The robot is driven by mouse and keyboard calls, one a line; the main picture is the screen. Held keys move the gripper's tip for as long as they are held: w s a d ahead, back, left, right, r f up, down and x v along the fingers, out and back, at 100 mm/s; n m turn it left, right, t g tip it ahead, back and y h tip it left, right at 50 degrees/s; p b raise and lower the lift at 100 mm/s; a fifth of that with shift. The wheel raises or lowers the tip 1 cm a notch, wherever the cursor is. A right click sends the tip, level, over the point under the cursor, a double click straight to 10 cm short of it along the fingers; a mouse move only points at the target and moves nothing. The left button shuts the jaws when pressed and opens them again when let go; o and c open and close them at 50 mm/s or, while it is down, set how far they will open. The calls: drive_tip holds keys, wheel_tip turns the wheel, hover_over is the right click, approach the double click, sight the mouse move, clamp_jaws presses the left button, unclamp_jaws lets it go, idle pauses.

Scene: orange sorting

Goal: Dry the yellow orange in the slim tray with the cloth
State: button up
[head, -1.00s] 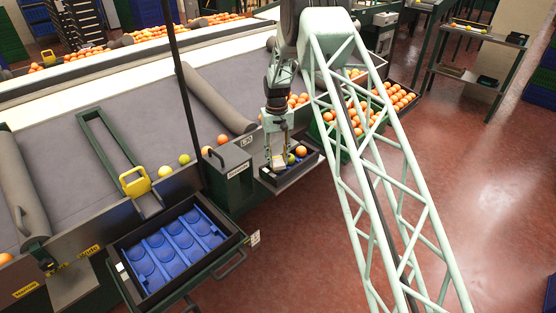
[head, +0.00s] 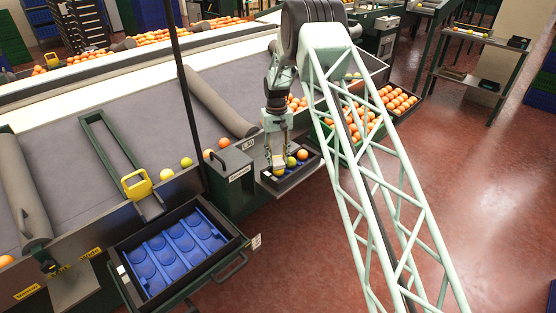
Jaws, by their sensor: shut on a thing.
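The slim tray (head: 311,169) is a dark narrow box at the front of the grading line. In it, a yellow orange (head: 280,172), a greenish orange (head: 291,162) and a deeper orange one (head: 303,155) lie in a row. My gripper (head: 278,158) points down over the tray's left end. It is shut on a pale cloth (head: 279,162), directly above the yellow orange. The cloth and fingers hide part of that orange. Cloth and orange look very close; I cannot tell whether they touch.
A grey labelled box (head: 232,174) stands left of the slim tray. A wide tray with a blue insert (head: 178,242) is at front left. Two yellowish fruits (head: 176,168) and an orange (head: 209,154) lie on the belt's edge. Crates of oranges (head: 397,100) stand behind my arm. Red floor is open at right.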

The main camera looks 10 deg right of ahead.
sight(279, 164)
drive_tip(key=shift+s, duration=0.25)
drive_tip(key=shift+s, duration=1.35)
drive_tip(key=shift+f, duration=0.1)
drive_tip(key=shift+w, duration=0.15)
drive_tip(key=shift+w, duration=1.4)
drive_tip(key=shift+s, duration=0.15)
drive_tip(key=shift+s, duration=1.4)
drive_tip(key=shift+w, duration=0.15)
drive_tip(key=shift+w, duration=1.4)
